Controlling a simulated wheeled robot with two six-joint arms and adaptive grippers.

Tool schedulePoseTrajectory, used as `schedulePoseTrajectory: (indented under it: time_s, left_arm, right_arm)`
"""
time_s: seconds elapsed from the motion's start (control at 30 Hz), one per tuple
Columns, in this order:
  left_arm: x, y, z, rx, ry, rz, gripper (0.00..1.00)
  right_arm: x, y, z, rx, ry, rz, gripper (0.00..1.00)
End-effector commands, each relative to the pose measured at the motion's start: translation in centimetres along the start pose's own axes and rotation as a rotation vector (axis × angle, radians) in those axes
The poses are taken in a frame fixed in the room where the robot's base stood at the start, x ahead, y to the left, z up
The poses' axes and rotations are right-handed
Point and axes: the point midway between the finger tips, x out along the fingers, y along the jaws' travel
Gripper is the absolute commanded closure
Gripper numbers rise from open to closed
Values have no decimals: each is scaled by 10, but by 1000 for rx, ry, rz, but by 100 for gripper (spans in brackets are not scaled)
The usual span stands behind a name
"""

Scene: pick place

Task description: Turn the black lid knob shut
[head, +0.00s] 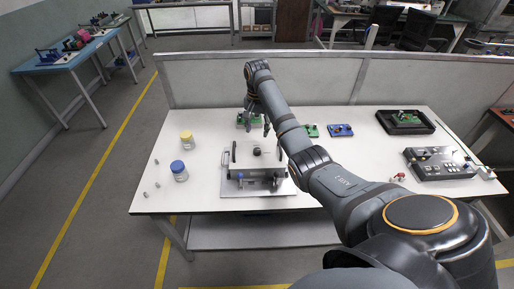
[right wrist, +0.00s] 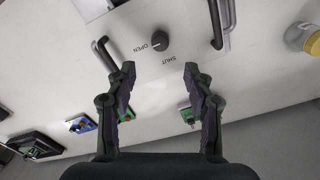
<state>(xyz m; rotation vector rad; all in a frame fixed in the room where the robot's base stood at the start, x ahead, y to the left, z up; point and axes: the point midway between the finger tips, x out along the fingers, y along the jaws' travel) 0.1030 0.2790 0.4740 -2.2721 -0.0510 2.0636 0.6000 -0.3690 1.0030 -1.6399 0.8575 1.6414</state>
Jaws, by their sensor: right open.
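The black lid knob (right wrist: 160,40) sits on a pale lid with the printed words OPEN and SHUT beside it; it also shows in the head view (head: 257,151). Which word the knob points at is too small to tell. Black handles (right wrist: 104,54) stand on either side of the knob. My right gripper (right wrist: 159,70) is open and empty, its fingertips apart and not touching the knob. In the head view my right gripper (head: 258,126) hangs over the table behind the knob. My left gripper is not in view.
A blue-lidded jar (head: 179,171) and a yellow-lidded jar (head: 187,141) stand to the left. Small circuit boards (head: 340,130) lie along the back. A black tray (head: 405,122) and a dark control panel (head: 440,163) are at the right.

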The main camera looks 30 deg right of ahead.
Motion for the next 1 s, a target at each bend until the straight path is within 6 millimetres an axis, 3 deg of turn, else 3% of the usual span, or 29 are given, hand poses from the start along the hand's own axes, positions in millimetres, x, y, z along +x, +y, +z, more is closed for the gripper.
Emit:
schedulePoseTrajectory:
  time_s: [0.5,0.67,0.9,1.0]
  left_arm:
    - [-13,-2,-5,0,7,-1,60]
    - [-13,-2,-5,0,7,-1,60]
    - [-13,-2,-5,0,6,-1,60]
    - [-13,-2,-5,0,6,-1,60]
  right_arm:
    - [92,0,1,-3,-1,2,48]
    - [103,0,1,-4,2,0,48]
    - [104,0,0,-4,2,0,48]
    - [104,0,0,-4,2,0,60]
